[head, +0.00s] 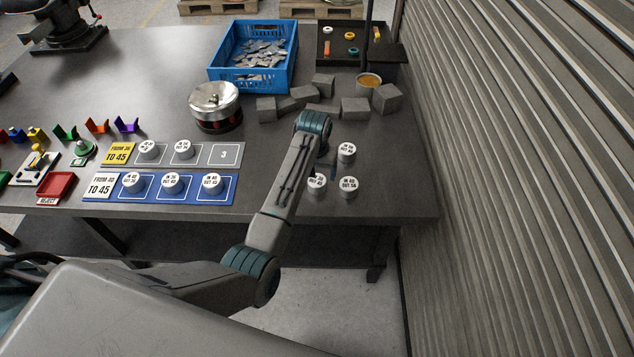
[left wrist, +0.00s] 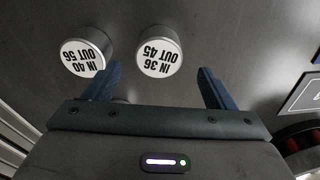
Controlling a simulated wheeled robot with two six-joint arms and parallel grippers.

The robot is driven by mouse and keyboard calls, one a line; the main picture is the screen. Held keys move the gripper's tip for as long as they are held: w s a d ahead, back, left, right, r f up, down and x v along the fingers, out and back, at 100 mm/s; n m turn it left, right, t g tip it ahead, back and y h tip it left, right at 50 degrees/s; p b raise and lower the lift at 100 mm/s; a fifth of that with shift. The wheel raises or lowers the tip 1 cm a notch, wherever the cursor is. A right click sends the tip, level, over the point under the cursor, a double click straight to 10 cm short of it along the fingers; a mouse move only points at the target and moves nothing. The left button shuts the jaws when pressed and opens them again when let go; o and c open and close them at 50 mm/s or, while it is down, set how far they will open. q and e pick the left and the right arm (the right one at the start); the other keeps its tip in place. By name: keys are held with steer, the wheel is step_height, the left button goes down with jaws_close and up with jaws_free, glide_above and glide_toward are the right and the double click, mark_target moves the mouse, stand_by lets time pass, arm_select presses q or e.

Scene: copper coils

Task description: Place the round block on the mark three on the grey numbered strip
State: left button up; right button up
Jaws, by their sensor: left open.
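The grey numbered strip (head: 198,164) lies on the table with a yellow card at its left end. Round blocks stand on its first two squares; the square marked 3 (head: 223,155) is bare. Three round blocks stand on the table to the right. One reads IN 36 OUT 45 (head: 317,186), also in the left wrist view (left wrist: 159,55); another reads IN 40 OUT 56 (head: 348,188). The third block (head: 346,155) stands behind them. My left gripper (left wrist: 160,80) is open and empty, with the IN 36 OUT 45 block beyond the gap between its fingers. My right gripper is out of view.
A blue strip (head: 158,201) with three round blocks lies in front of the grey strip. A ribbed shutter (head: 510,170) borders the table's right side.

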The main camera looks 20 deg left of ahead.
mark_target(317, 180)
arm_select(q)
step_height(317, 180, down, 4)
steer(key=shift+f+p, duration=0.15)
steer(key=shift+p, duration=0.75)
steer(key=shift+w+f, duration=0.1)
steer(key=shift+f, duration=0.3)
steer(key=c, duration=1.3)
steer(key=shift+d+r, duration=0.1)
